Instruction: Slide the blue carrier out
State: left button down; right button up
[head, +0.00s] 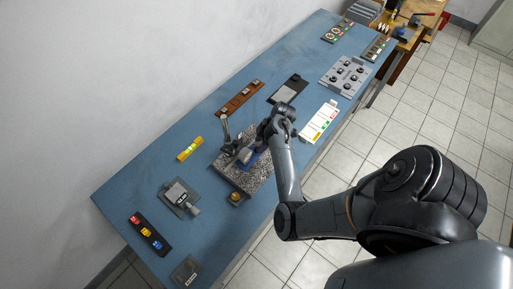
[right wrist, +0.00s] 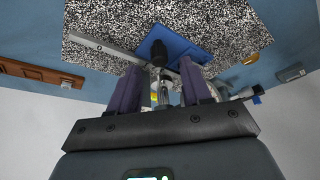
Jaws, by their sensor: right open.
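The blue carrier (head: 252,161) sits on a black-and-white speckled plate (head: 234,178) in the head view, partly hidden by my right gripper. In the right wrist view the blue carrier (right wrist: 180,42) lies flat on the speckled plate (right wrist: 225,25), just beyond the fingertips, with a dark knob (right wrist: 158,52) in front of it. My right gripper (right wrist: 161,70) is open, its two purple fingers apart on either side of the knob's line. Whether they touch anything is not clear. In the head view my right gripper (head: 248,151) hangs over the plate. My left gripper is not in view.
A metal post (head: 225,130) stands at the plate's back edge. A brass knob (head: 235,197) is near its front. A yellow level (head: 190,149), a brown rack (head: 239,98), a white card (head: 319,122) and a grey device (head: 180,198) lie around on the blue table (head: 130,190).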

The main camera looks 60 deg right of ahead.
aim_at(256, 148)
jog(key=shift+x, duration=2.25)
jog(key=shift+c, duration=0.3)
grip_shut()
